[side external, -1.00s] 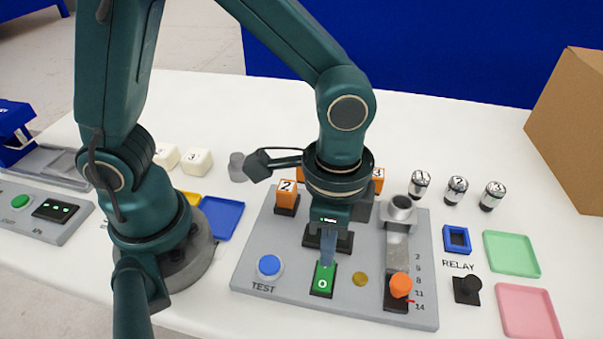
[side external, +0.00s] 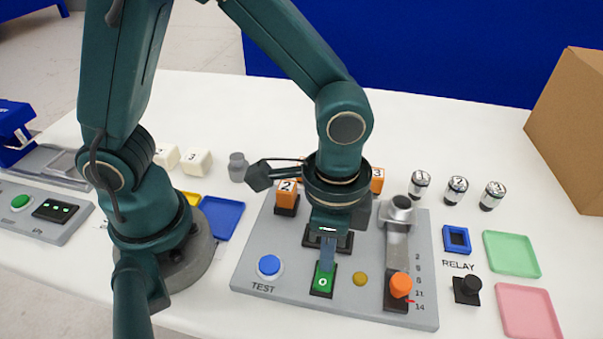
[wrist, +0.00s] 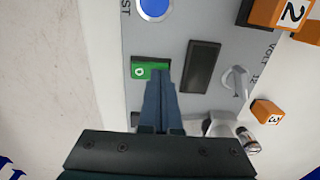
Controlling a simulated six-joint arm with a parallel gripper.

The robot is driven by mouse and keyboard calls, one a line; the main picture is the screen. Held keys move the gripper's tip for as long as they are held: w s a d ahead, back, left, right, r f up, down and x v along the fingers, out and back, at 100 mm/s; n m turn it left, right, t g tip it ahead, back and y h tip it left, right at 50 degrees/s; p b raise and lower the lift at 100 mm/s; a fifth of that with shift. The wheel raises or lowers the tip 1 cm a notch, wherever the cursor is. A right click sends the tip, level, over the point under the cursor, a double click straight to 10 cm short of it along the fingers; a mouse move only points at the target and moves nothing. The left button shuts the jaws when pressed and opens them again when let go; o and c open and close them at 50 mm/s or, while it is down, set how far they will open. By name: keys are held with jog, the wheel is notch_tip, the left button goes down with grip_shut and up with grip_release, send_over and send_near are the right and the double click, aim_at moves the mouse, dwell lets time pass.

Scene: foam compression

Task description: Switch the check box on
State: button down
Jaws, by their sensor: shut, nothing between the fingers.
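The check box (side external: 250,240) is a grey panel with a blue TEST button (side external: 269,266) at its front left. Its green rocker switch (side external: 321,283), marked 0, sits in a black frame at the front middle. My gripper (side external: 327,268) is shut and empty, pointing down, with its fingertips at the far part of the switch; they appear to touch it. In the wrist view the fingers (wrist: 160,78) cover one end of the green switch (wrist: 138,72), and the 0 end stays visible. A dull yellow round lamp (side external: 361,279) is right of the switch.
An orange-knobbed slider (side external: 400,285) stands at the panel's right, below a metal cup (side external: 399,208). Orange numbered blocks (side external: 286,194) stand behind. A dark display (wrist: 202,67) is close to the fingers. Green (side external: 512,254) and pink (side external: 529,312) trays lie right.

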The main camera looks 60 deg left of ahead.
notch_tip(320, 180, up, 7)
dwell(0.9)
jog(key=w+a+r+n+t, duration=0.1)
jog(key=a+r+n+t, duration=0.25)
jog(key=a+r, duration=0.3)
jog(key=s+a+f+n+t, duration=0.1)
jog(key=s+a+n+t, duration=0.1)
jog(key=s+a+n, duration=0.2)
jog(key=shift+a+f+n, duration=0.2)
jog(key=shift+a+n, duration=0.55)
jog(key=shift+a, duration=0.2)
jog(key=shift+s, duration=0.1)
